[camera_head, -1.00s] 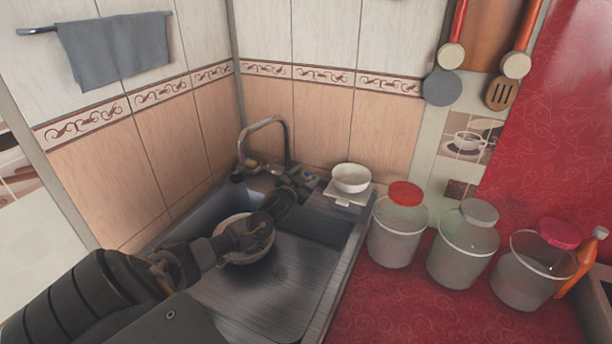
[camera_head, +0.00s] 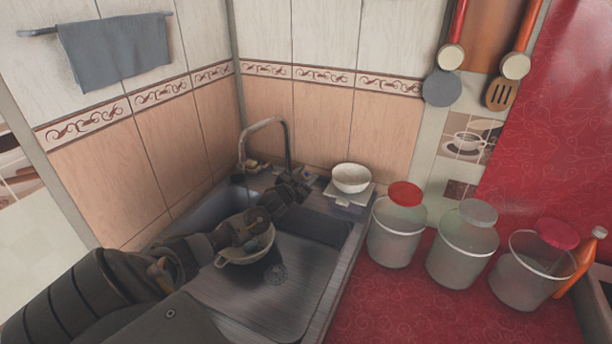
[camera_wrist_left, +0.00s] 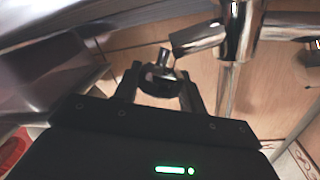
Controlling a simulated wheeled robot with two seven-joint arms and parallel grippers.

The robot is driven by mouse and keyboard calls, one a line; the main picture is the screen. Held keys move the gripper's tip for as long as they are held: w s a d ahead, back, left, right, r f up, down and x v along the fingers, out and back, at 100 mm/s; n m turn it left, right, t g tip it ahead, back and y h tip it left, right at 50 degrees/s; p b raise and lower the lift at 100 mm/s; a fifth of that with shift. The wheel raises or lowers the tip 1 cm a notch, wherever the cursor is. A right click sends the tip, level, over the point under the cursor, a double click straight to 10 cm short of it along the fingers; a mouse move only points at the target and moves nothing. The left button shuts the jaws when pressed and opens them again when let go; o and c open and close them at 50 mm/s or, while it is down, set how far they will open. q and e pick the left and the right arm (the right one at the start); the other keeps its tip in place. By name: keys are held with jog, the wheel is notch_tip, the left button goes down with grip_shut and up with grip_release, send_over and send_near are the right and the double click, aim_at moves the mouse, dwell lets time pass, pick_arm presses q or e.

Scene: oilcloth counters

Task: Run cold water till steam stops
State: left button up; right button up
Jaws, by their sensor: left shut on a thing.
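The chrome tap (camera_head: 262,125) arches over the sink (camera_head: 300,275) in the corner; it also shows in the left wrist view (camera_wrist_left: 235,40). My left gripper (camera_head: 300,187) is just below and right of its spout in the head view. In the left wrist view, the left gripper (camera_wrist_left: 160,90) is shut on a rounded chrome knob (camera_wrist_left: 160,77), which looks like the tap's handle. A pale bowl (camera_head: 238,260) sits in the sink, partly hidden under my left arm. I cannot make out running water or steam. My right gripper is not in view.
A white bowl (camera_head: 350,178) stands on a small box (camera_head: 348,198) behind the sink's right edge. Several lidded clear containers, such as the red-lidded one (camera_head: 397,235), line the red counter (camera_head: 400,305).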

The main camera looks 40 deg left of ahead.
pick_arm(q)
jog(key=shift+a+r+m+h+p, duration=0.15)
jog(key=shift+m+h+p, duration=0.15)
jog(key=shift+m+h, duration=0.45)
jog(key=shift+m+g+h, duration=0.4)
jog(key=shift+m+h, duration=0.25)
jog(key=shift+h, duration=0.4)
jog(key=shift+m+g+h, duration=0.4)
jog(key=shift+m+h, duration=0.3)
jog(key=shift+m+g+h+b, duration=0.7)
jog(key=shift+m+h, duration=0.2)
jog(key=shift+h, duration=0.2)
jog(key=o, duration=1)
jog(key=shift+d, duration=0.2)
jog(key=shift+c, duration=0.2)
jog(key=shift+s, duration=0.15)
